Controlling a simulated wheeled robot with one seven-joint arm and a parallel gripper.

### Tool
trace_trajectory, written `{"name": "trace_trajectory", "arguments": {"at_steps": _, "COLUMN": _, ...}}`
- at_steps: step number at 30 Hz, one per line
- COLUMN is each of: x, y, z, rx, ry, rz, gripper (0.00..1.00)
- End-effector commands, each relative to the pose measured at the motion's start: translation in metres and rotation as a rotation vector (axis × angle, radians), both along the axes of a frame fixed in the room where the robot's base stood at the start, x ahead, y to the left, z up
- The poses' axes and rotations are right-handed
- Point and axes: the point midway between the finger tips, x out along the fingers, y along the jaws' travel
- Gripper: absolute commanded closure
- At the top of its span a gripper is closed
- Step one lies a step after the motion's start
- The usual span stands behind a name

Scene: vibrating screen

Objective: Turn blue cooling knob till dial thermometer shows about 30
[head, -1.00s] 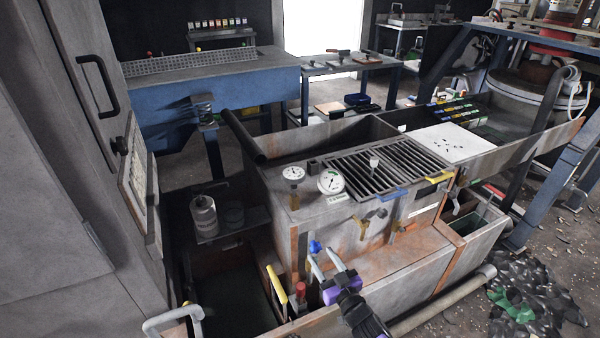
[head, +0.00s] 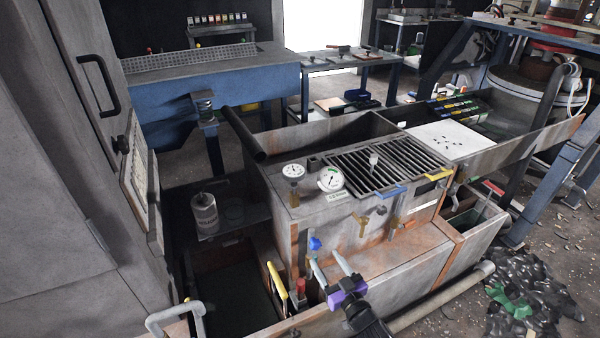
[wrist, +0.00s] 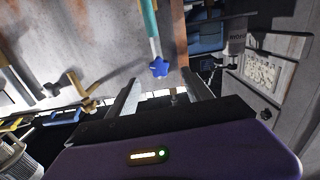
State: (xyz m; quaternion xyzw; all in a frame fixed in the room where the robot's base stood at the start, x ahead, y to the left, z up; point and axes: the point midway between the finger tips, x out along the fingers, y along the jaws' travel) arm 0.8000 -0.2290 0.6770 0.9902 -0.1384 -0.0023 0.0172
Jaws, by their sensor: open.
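The blue cooling knob (head: 314,243) sits low on the front of the grey machine, beside a copper-coloured pipe. In the wrist view the knob (wrist: 160,68) is star-shaped, on the end of a teal stem, and shows beyond the open fingers. My gripper (head: 327,261) is open and empty, just below and to the right of the knob in the head view. The fingers look apart from the knob. Two round dials stand on the machine's top left, a left dial (head: 293,171) and a right dial (head: 330,179). Their readings are too small to tell.
A yellow handle (head: 277,279) and a red-topped part (head: 301,285) stand left of my gripper. Brass valves (head: 362,224) stick out of the machine front to the right. A metal ledge (head: 400,265) runs below them.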

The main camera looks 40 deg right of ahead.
Motion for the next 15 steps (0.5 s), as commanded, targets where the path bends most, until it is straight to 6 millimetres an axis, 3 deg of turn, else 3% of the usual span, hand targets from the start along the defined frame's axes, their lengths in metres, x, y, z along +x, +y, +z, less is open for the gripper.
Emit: {"name": "trace_trajectory", "arguments": {"at_steps": 15, "x": -0.036, "y": 0.01, "z": 0.001, "rx": 0.0, "ry": 0.001, "rz": 0.0, "gripper": 0.41}}
